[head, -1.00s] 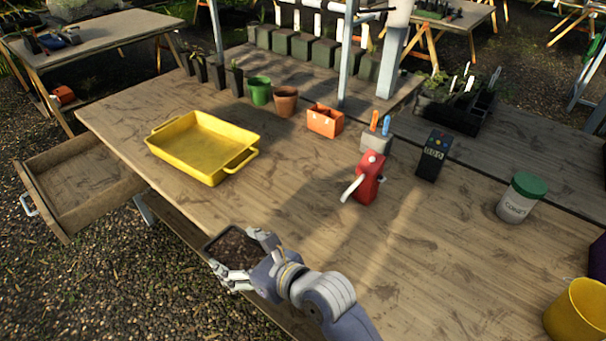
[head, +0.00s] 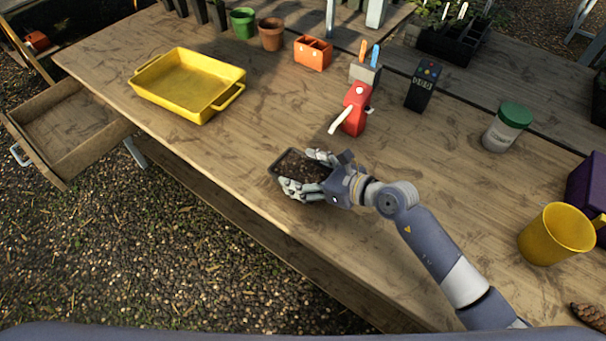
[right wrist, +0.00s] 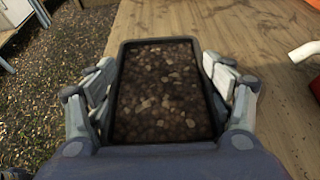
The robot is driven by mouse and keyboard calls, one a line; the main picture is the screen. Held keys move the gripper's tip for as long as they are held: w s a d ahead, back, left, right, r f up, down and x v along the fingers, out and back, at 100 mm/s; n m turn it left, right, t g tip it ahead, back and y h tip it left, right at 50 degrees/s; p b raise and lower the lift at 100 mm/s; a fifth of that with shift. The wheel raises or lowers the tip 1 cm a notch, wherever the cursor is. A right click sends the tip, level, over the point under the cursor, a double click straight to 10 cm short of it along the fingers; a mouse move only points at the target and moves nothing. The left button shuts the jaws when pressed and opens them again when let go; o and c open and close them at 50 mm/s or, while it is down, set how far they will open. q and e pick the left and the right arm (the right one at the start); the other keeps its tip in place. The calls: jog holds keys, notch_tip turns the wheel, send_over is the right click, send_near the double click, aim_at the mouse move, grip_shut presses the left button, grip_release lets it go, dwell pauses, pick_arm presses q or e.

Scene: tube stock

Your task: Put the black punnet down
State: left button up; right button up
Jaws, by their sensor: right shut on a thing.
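The black punnet (head: 292,164) is a small dark tray filled with brown soil. It is over the front part of the wooden bench, left of the middle of the head view. My right gripper (head: 308,173) is shut on it, with fingers along two opposite sides. In the right wrist view the punnet (right wrist: 165,92) lies between the fingers and looks about level. I cannot tell whether its underside touches the bench top. My left gripper is not in view.
A yellow tray (head: 190,88) stands at the left of the bench (head: 240,150), above an open drawer (head: 70,125). A yellow mug (head: 555,235) is at the right. Bare wood lies around the punnet.

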jog(key=shift+f, duration=0.8)
jog(key=o, duration=1.2)
jog(key=b+v, duration=0.1)
jog(key=v, duration=0.9)
jog(key=shift+s+d, duration=0.3)
jog(key=shift+d, duration=0.05)
jog(key=shift+s+d+r, duration=0.35)
jog(key=shift+d, duration=0.05)
jog(key=shift+f, duration=0.1)
